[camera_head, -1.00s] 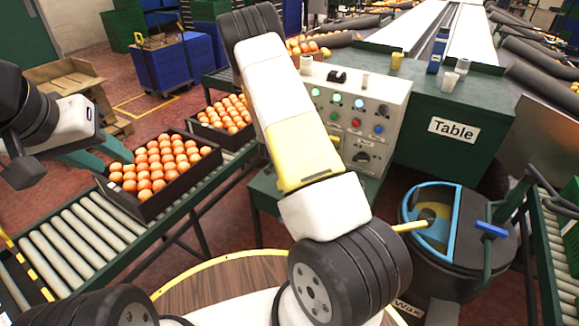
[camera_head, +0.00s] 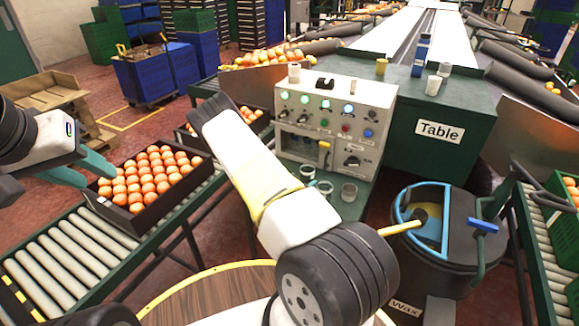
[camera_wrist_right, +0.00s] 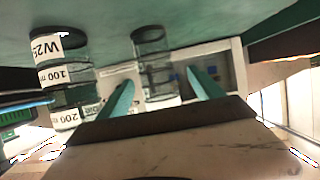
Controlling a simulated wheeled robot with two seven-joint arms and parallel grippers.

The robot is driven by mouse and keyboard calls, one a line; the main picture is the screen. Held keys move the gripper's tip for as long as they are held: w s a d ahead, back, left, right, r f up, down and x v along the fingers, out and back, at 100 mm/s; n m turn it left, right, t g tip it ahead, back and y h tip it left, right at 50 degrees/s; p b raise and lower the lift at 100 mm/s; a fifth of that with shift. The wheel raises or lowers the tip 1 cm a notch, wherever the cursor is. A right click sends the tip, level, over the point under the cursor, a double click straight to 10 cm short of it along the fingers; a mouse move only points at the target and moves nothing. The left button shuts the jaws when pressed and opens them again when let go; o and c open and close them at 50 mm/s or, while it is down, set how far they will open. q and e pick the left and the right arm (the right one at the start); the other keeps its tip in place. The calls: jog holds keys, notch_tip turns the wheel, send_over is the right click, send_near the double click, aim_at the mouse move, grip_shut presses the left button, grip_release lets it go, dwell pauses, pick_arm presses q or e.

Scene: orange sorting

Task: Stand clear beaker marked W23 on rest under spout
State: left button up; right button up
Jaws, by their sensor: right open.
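Several clear beakers stand on the green ledge before the control box: one at the back (camera_head: 307,171), one in the middle (camera_head: 325,188) and one at the right (camera_head: 349,192). In the right wrist view, a clear beaker with white labels (camera_wrist_right: 62,80) is at the left; its code begins W2, but the last character is unclear. Another clear beaker (camera_wrist_right: 152,65) appears between the spread teal fingers of my open right gripper (camera_wrist_right: 163,92), beyond them. My left gripper (camera_head: 82,171) is open and empty beside the orange tray.
The control box (camera_head: 335,110) has a recess with a yellow fitting (camera_head: 323,150); I cannot tell if it is the spout. A black tray of oranges (camera_head: 105,207) sits on the left roller conveyor (camera_head: 70,260). A wax drum (camera_head: 470,255) stands right.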

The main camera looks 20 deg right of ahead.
jog(key=x, duration=0.7)
jog(key=shift+s+d+r, duration=0.1)
jog(key=shift+d, duration=0.15)
jog(key=shift+c, duration=0.5)
